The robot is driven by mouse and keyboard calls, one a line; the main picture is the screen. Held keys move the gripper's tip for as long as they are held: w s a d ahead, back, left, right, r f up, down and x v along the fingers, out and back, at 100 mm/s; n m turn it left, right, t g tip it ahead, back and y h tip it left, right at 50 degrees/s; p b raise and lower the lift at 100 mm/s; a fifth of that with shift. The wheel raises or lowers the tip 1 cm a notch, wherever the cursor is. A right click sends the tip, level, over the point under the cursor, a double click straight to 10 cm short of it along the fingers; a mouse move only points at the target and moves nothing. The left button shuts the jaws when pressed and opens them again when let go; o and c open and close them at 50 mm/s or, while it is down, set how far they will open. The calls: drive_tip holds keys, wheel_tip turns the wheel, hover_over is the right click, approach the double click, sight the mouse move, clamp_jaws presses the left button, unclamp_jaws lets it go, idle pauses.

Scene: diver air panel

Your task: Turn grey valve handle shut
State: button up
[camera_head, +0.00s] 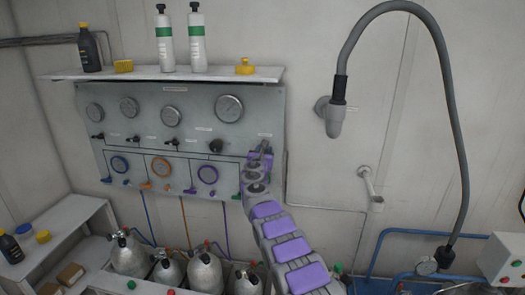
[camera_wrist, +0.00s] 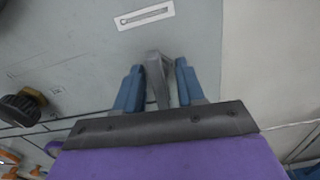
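The grey valve handle (camera_wrist: 157,66) stands out from the panel in the wrist view, below a white label. The two blue fingers of my gripper (camera_wrist: 159,72) are on either side of it. The left finger is very close to the handle, and a narrow gap shows at the right finger. I cannot tell whether either touches. The fingers are apart, not closed together. In the head view, my gripper (camera_head: 262,152) is at the right end of the grey panel (camera_head: 262,110), and my arm hides most of the handle there.
A black knob (camera_wrist: 24,107) is left of my gripper in the wrist view. Round gauges (camera_head: 229,108) and orange and purple regulators are on the panel. A shelf (camera_head: 210,73) with bottles is above. Gas cylinders (camera_head: 205,272) stand below. A hose (camera_head: 455,130) hangs at right.

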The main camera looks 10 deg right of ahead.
drive_tip(key=shift+d, duration=0.2)
drive_tip(key=shift+s+r, duration=0.1)
drive_tip(key=shift+r, duration=0.05)
drive_tip(key=shift+a, duration=0.45)
drive_tip(key=c, duration=0.4)
drive_tip(key=shift+c, duration=0.7)
clamp_jaws()
drive_tip(key=shift+d, duration=0.2)
